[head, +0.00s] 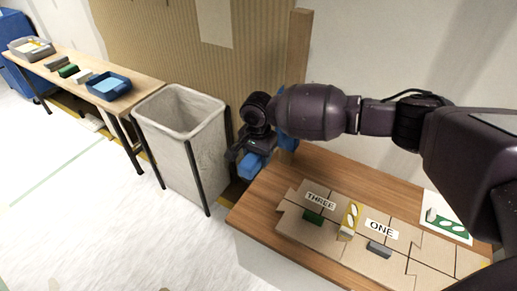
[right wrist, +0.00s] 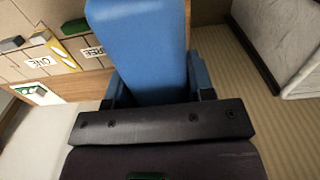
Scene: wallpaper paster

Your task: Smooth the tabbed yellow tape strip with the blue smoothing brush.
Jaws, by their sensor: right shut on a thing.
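The yellow tape strip (head: 352,217) with white ovals lies on the cardboard panel between the labels THREE and ONE, with a pale tab block at its near end. It also shows at upper left in the right wrist view (right wrist: 59,47). My right gripper (head: 250,148) is shut on the blue smoothing brush (right wrist: 140,40), whose blue body fills the space between the fingers in the right wrist view. A blue part of the brush (head: 252,166) shows below the gripper in the head view. The gripper is at the table's far left corner, apart from the strip. My left gripper is not in view.
The cardboard panel (head: 290,226) lies on the wooden table (head: 262,190), with a green block (head: 313,218) and grey block (head: 379,249). A white sheet with a green strip (head: 449,222) lies right. A pale bin (head: 184,138) stands left; a side table holds a blue tray (head: 109,88).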

